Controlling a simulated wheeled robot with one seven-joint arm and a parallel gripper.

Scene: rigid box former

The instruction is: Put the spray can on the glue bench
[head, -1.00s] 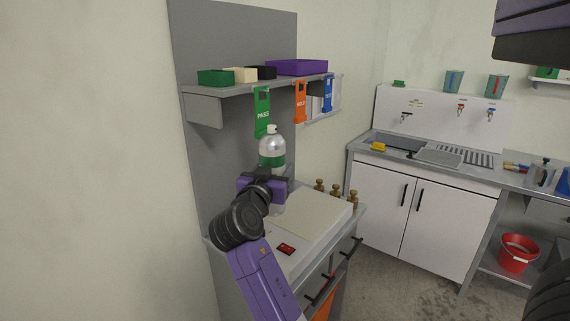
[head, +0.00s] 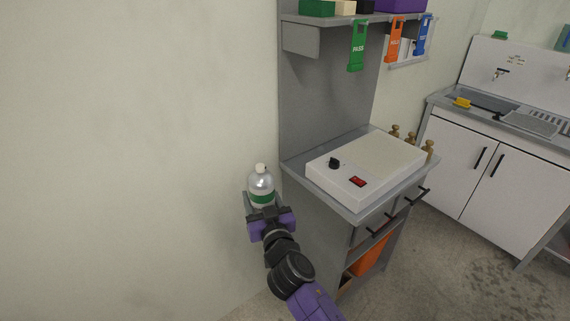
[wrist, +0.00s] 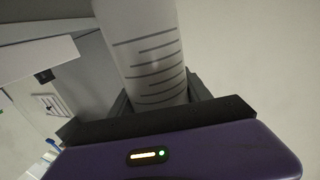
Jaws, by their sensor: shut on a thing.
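The spray can (head: 261,184) is a clear-grey bottle with a green band and a pale cap. My gripper (head: 264,207) is shut on its lower part and holds it nearly upright, left of a grey bench (head: 349,208), in front of the bare wall. In the wrist view the can (wrist: 148,50) shows as a pale cylinder with dark lines between the fingers of my gripper (wrist: 160,98); its top is out of frame. No label marks any surface as the glue bench, so I cannot tell which it is.
A white plate unit (head: 368,165) with a red switch covers most of the grey bench top. Brass-coloured pieces (head: 411,139) stand behind it. A shelf (head: 325,19) with coloured tags hangs above. A sink cabinet (head: 480,165) stands at the right.

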